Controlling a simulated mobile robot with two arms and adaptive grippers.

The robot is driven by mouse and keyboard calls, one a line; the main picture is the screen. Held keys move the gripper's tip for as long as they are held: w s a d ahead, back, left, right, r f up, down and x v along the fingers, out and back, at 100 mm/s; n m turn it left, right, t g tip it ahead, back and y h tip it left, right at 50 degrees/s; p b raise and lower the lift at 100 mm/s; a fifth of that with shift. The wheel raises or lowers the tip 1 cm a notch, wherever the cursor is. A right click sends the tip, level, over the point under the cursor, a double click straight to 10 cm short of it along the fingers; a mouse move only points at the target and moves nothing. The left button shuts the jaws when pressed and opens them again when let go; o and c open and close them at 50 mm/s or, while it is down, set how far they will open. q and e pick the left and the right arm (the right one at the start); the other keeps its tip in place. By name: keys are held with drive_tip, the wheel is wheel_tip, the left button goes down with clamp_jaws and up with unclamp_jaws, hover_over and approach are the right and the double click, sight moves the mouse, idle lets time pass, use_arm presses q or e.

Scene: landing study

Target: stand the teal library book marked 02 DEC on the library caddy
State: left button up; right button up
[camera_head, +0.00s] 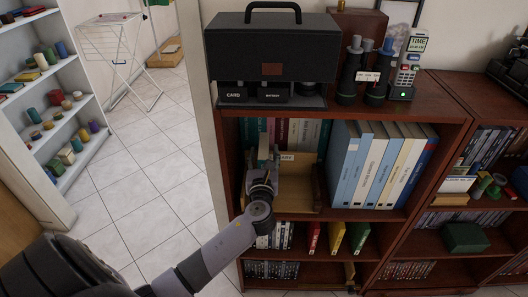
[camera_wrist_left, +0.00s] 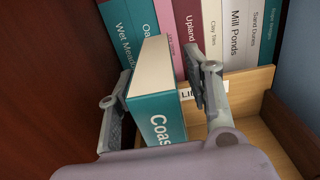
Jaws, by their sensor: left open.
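A teal book (camera_wrist_left: 155,118) with cream page edges and a spine reading "Coas…" stands between the fingers of my left gripper (camera_wrist_left: 158,92). The fingers are apart, one on each side of the book; I cannot tell whether either touches it. No 02 DEC mark is readable. In the head view my left gripper (camera_head: 262,170) is in the upper left shelf opening, at the left of the pale wooden library caddy (camera_head: 297,192). The caddy also shows in the wrist view (camera_wrist_left: 250,84), with a partly hidden label. The book's base is hidden by my gripper. My right gripper is out of view.
A row of upright books (camera_wrist_left: 237,30) stands behind the caddy. Large blue and cream binders (camera_head: 372,165) fill the shelf to the right. The shelf's side wall is close on the left. A black case (camera_head: 272,50) and binoculars (camera_head: 363,72) sit on top.

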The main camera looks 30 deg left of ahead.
use_arm(q)
drive_tip(key=v, duration=1)
drive_tip(key=shift+s+d, duration=0.2)
wheel_tip(320, 180, down, 17)
drive_tip(key=s+d+n+g+h, duration=0.1)
drive_tip(key=n+g+h, duration=0.2)
drive_tip(key=s+d+f+n+g+h, duration=0.1)
drive_tip(key=s+f+n+g+h, duration=0.2)
drive_tip(key=s+f, duration=0.5)
drive_tip(key=s+d+f+n+g, duration=0.1)
drive_tip(key=s+f+n+g, duration=0.2)
drive_tip(key=f, duration=1)
drive_tip(key=s+d+f+n+g+h, duration=0.1)
drive_tip(key=s+f+n, duration=0.4)
drive_tip(key=s, duration=0.5)
drive_tip(key=s+d+f+n+g+h, duration=0.1)
drive_tip(key=s+d+f+n+g, duration=0.1)
drive_tip(key=s+f+n, duration=0.4)
drive_tip(key=s+d+f+n+g+h, duration=0.1)
drive_tip(key=s+f+n, duration=0.5)
drive_tip(key=s, duration=0.8)
drive_tip(key=shift+s+d+n+g, duration=0.25)
drive_tip(key=shift+d+n+g, duration=0.15)
drive_tip(key=shift+n+g, duration=0.3)
